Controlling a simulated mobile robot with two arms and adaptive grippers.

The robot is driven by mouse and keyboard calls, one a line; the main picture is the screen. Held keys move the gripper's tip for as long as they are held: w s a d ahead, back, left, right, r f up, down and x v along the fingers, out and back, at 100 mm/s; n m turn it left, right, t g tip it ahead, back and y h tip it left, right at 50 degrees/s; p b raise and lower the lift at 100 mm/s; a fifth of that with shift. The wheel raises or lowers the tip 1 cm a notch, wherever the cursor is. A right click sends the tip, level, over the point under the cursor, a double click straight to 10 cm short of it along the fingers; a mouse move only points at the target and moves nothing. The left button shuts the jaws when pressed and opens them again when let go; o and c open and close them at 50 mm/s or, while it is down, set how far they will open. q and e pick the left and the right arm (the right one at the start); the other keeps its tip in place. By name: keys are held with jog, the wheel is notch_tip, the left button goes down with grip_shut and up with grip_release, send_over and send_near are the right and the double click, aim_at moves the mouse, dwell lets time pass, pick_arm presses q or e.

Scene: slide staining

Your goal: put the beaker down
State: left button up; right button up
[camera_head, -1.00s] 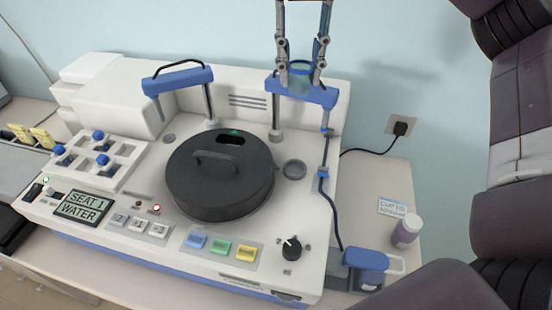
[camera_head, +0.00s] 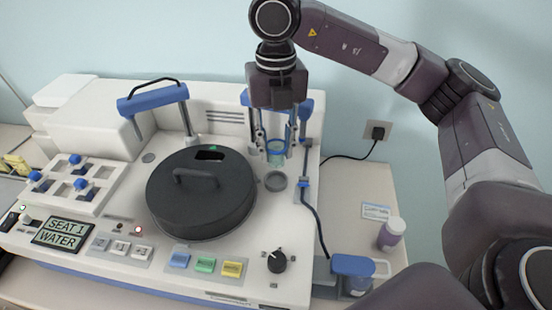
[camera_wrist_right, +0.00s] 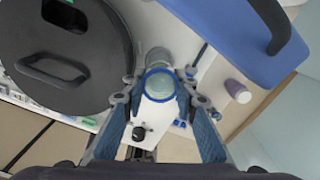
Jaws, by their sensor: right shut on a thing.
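My right gripper (camera_head: 276,143) points down and is shut on the beaker (camera_head: 276,157), a small clear greenish glass. The beaker is upright, just above and behind a round grey recess (camera_head: 276,181) in the machine's top, right of the black lid. I cannot tell whether its base touches anything. In the right wrist view, the beaker (camera_wrist_right: 160,86) shows from above with a blue rim, between the two fingertips of my right gripper (camera_wrist_right: 160,98). My left gripper is not in view.
The white staining machine (camera_head: 130,215) carries a round black lid (camera_head: 205,205) with a handle. A blue-lidded jar (camera_head: 352,268) and a white-capped bottle (camera_head: 391,234) stand at the right.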

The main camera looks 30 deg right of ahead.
aim_at(276, 163)
notch_tip(276, 163, down, 5)
jog(key=shift+r+p, duration=0.2)
jog(key=shift+p, duration=0.45)
jog(key=shift+f+b, duration=0.65)
jog(key=shift+b, duration=0.15)
jog(key=o, duration=1)
jog(key=shift+a, duration=0.1)
jog(key=shift+r, duration=0.1)
